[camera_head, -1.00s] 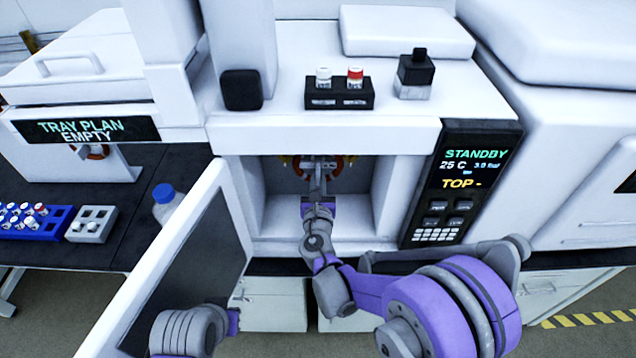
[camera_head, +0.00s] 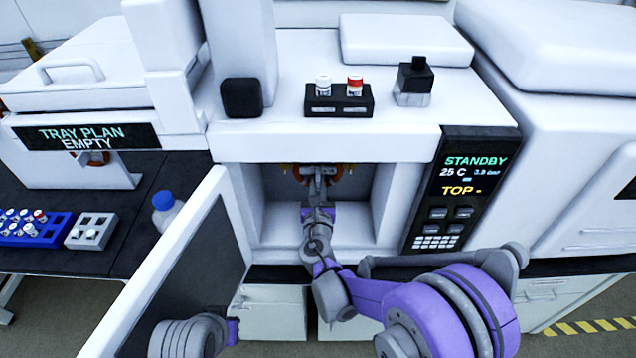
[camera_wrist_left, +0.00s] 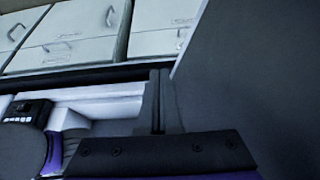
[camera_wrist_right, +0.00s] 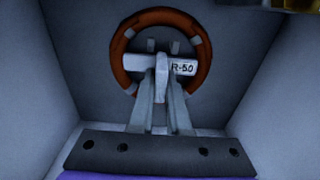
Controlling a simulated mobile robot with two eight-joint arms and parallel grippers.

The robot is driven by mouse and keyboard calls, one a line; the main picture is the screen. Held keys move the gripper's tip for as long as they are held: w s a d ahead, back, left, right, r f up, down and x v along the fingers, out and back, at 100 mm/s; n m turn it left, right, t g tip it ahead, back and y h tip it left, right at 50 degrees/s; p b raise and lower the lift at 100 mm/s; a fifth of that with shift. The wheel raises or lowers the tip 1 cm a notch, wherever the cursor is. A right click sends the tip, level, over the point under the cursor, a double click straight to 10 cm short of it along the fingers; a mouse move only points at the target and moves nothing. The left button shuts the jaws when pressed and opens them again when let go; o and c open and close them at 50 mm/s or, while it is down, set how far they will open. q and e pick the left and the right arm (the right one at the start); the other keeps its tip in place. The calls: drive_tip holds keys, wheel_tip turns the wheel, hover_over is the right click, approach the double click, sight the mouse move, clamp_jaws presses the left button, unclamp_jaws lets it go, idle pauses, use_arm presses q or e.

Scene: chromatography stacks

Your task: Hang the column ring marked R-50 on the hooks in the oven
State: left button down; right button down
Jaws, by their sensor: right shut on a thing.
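The orange-brown column ring (camera_wrist_right: 204,50) has a white crossbar tag marked R-50 and is inside the oven, upright and facing me in the right wrist view. In the head view the ring (camera_head: 340,172) shows only in part behind my gripper. My right gripper (camera_wrist_right: 161,78) is shut on the ring's tag. In the head view my right gripper (camera_head: 318,178) reaches deep into the open oven (camera_head: 280,215). Brass-coloured fittings (camera_wrist_right: 290,5) show at the top right of the right wrist view. Whether the ring touches hooks is hidden. My left gripper (camera_wrist_left: 160,105) is by the oven door; its fingers appear close together.
The oven door (camera_head: 190,265) stands open to the left, close to my left arm. A blue-capped bottle (camera_head: 165,208) and vial racks (camera_head: 92,230) are on the left bench. A small vial holder (camera_head: 338,101) and a dark-capped bottle (camera_head: 414,80) stand on the oven top.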

drive_tip(key=shift+f+b, duration=0.45)
drive_tip(key=shift+f, duration=0.3)
drive_tip(key=c, duration=0.8)
unclamp_jaws()
drive_tip(key=s+b, duration=0.2)
drive_tip(key=s, duration=0.8)
drive_tip(key=s+b, duration=0.1)
drive_tip(key=s, duration=1.3)
